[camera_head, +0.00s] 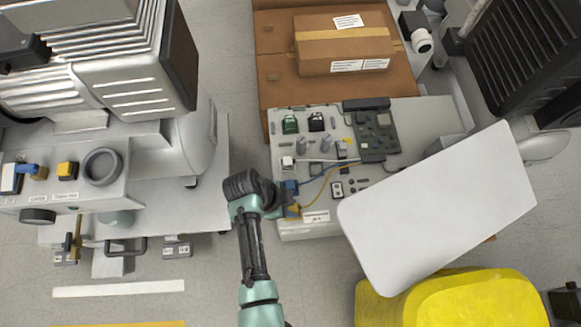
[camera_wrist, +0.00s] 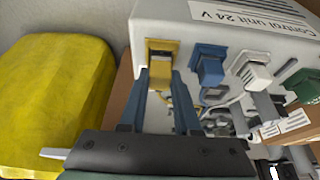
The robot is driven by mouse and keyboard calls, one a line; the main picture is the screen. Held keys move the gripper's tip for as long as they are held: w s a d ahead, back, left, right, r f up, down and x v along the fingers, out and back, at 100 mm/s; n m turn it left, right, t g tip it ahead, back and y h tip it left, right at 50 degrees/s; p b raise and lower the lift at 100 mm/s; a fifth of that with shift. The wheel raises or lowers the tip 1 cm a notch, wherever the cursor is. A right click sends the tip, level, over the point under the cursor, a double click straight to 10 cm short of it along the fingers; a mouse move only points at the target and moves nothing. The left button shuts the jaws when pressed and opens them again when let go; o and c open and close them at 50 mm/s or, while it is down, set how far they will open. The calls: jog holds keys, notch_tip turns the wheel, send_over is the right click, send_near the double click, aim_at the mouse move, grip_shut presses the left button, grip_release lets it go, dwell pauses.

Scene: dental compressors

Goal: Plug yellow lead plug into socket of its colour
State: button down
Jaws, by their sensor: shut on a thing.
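My gripper (camera_wrist: 162,80) is shut on the yellow lead plug (camera_wrist: 160,73), which sits between its two blue fingertips. The plug is at the yellow socket (camera_wrist: 162,46) on the side face of the white control unit (camera_wrist: 230,28). Plug and socket line up and look to be touching; I cannot tell how deep the plug sits. The yellow lead (camera_wrist: 187,108) runs back past the right finger. In the head view my gripper (camera_head: 283,205) is at the unit's left edge, and the yellow lead (camera_head: 326,184) curves over its top.
Blue (camera_wrist: 208,68), white (camera_wrist: 254,76) and green (camera_wrist: 303,84) connectors sit in a row right of the yellow socket. A yellow rounded object (camera_wrist: 55,100) stands to the left. In the head view a white panel (camera_head: 440,205) lies right of my arm, and a compressor (camera_head: 120,70) stands left.

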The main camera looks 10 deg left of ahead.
jog(key=shift+f+b, duration=0.35)
jog(key=shift+f, duration=0.15)
dwell(0.3)
jog(key=shift+c, duration=1.1)
grip_release()
notch_tip(320, 180, up, 7)
jog(key=p, duration=0.7)
jog(key=shift+r, duration=0.15)
